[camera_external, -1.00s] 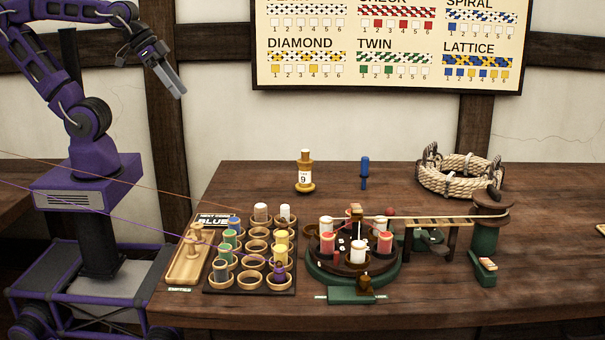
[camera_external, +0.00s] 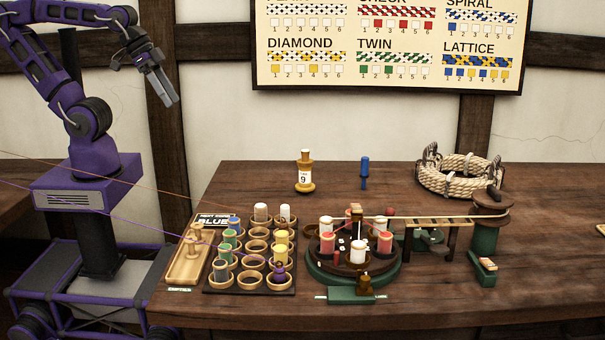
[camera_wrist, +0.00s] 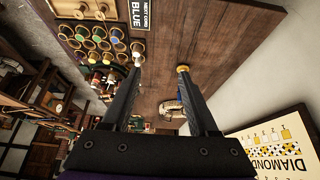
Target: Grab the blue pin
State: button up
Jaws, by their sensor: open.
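My gripper (camera_external: 170,98) is open and empty, raised high at the upper left, well above and apart from the table. Its two fingers also show in the wrist view (camera_wrist: 161,75). A blue-topped bobbin (camera_external: 234,223) stands upright in the left column of the cup rack (camera_external: 240,291). A separate slim blue upright piece (camera_external: 365,170) stands alone at the back of the table; I cannot tell which of these two is the pin named. The sign (camera_external: 214,222) by the rack reads "BLUE"; it also shows in the wrist view (camera_wrist: 117,32).
White, green, yellow and purple pieces share the rack; some cups are empty. A wooden tray (camera_external: 171,281) lies left of it. A round green-based stand (camera_external: 316,274) with red and white bobbins is to the right. A rope coil (camera_external: 458,185) lies at the back right.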

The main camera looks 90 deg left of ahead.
jog(key=shift+o, duration=0.3)
jog(key=shift+o, duration=0.7)
